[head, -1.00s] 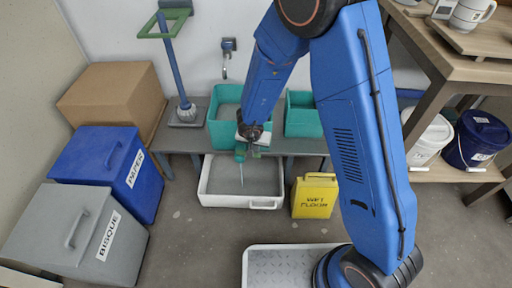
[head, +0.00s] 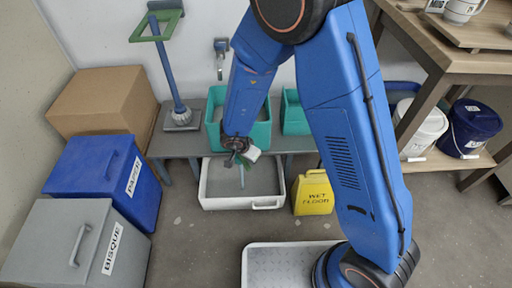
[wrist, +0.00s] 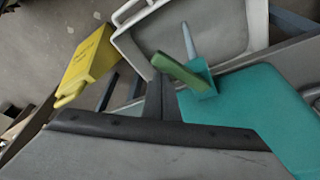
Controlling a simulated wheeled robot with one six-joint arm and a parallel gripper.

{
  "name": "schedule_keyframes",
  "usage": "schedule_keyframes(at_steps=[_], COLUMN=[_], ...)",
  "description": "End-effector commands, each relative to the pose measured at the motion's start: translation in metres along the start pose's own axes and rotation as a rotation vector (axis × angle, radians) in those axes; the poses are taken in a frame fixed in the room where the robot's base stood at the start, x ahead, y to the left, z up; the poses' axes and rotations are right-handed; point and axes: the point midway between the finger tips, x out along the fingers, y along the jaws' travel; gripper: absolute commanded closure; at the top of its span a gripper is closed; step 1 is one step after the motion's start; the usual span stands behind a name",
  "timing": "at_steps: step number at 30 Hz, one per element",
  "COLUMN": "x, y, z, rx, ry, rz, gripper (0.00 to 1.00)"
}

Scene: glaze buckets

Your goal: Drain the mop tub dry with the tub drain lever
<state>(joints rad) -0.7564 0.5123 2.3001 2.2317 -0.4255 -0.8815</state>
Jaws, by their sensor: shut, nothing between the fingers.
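The mop tub is the teal tub (head: 214,136) on the low bench, with grey liquid visible inside in the head view. It also shows at the lower right of the wrist view (wrist: 275,110). A green drain lever (wrist: 180,70) sits on its teal spout (wrist: 203,82). A pale stream (wrist: 189,42) runs from the spout towards the white basin (head: 207,185) below. My gripper (wrist: 160,88) is shut and empty, its tips close beside the lever; I cannot tell whether they touch. In the head view my wrist partly hides the spout and lever.
A yellow wet-floor sign (head: 314,195) stands right of the basin. A second teal tub (head: 294,118) is on the bench, and a wall tap (head: 221,55) is behind. Blue (head: 95,170) and grey (head: 70,240) bins stand left. The floor before the basin is clear.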

Motion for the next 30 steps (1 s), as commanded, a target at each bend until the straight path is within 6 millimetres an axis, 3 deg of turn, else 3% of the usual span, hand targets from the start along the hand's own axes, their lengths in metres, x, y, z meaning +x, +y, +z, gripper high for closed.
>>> schedule_keyframes(at_steps=[12, 30], x=[-0.007, -0.008], y=[-0.007, -0.011], z=[0.019, 0.024], rx=[-0.002, -0.001], ry=[0.0, 0.0], rz=[0.0, 0.0], gripper=[1.0, 1.0])
